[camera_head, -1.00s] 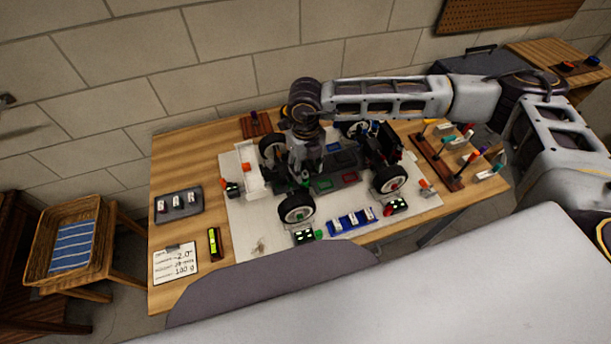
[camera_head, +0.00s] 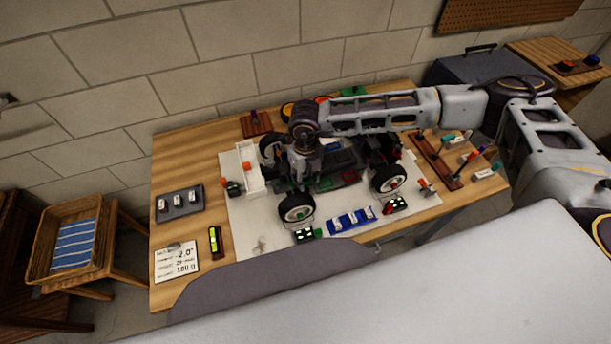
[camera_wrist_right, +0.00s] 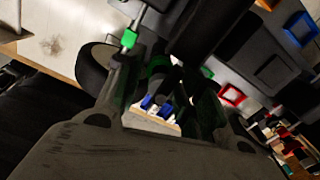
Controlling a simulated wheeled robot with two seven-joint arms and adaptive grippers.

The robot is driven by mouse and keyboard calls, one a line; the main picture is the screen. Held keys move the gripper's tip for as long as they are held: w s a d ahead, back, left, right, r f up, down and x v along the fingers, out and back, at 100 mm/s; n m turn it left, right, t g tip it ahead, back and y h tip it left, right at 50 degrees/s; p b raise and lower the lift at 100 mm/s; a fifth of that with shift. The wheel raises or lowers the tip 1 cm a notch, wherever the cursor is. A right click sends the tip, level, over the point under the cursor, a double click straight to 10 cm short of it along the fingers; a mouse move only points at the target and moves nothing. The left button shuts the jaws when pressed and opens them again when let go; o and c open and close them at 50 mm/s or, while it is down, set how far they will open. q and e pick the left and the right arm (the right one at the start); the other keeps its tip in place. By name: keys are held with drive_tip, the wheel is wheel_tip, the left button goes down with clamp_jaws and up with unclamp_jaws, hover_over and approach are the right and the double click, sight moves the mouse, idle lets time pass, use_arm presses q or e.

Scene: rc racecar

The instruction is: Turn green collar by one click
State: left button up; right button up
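The RC car (camera_head: 345,165) stands on a white mat on the table. My right gripper (camera_head: 303,182) points down over the car's front left part in the head view. In the right wrist view its two fingers (camera_wrist_right: 165,95) are apart, on either side of a dark shock body. A green collar (camera_wrist_right: 158,66) shows on that shock between the fingers; whether they touch it I cannot tell. Another green part (camera_wrist_right: 128,38) sits on a link beside the wheel. In the head view the gripper hides the collar. My left gripper is not in view.
A white bin (camera_head: 250,170) stands left of the car. A blue tray (camera_head: 350,221) lies in front, a tool rack (camera_head: 438,160) to the right. A grey tray (camera_head: 180,203), yellow level (camera_head: 214,241) and note card (camera_head: 176,262) lie on the left.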

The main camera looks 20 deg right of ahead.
drive_tip(key=c, duration=0.6)
drive_tip(key=shift+f+m+b, duration=0.1)
drive_tip(key=shift+m+b, duration=1.4)
drive_tip(key=shift+m, duration=0.3)
drive_tip(key=shift+a+m+b, duration=0.1)
drive_tip(key=shift+m+b, duration=0.2)
drive_tip(key=shift+m, duration=0.1)
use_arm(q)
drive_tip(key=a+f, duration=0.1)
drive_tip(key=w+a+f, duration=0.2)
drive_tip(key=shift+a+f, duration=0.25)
